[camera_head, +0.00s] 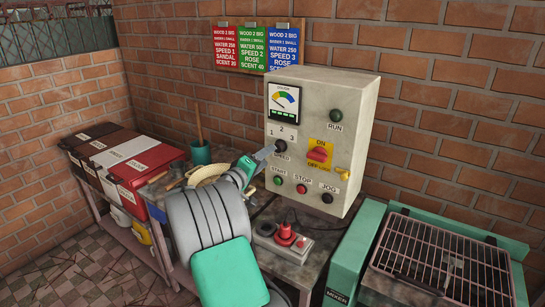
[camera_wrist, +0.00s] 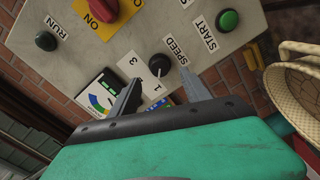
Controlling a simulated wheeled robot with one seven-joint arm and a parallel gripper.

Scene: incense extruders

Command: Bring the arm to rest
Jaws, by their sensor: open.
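My gripper (camera_head: 266,152) is in front of the left side of the grey control box (camera_head: 345,110), close to the black speed knob (camera_head: 281,146). In the wrist view its two grey fingers (camera_wrist: 161,76) are spread apart with nothing between them. The speed knob (camera_wrist: 182,59) shows whole just beyond the fingertips, and no finger is seen closed on it. I cannot tell how far the tips are from the panel. My arm (camera_head: 205,215) reaches up from the bottom of the head view and hides part of the bench.
A red and yellow switch (camera_head: 319,154), a green start button (camera_head: 278,181) and a gauge (camera_head: 285,102) are on the box. A bowl (camera_head: 206,174) stands left of my gripper. A red-knobbed unit (camera_head: 286,240) is below. A green mixer with a grille (camera_head: 440,255) stands right.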

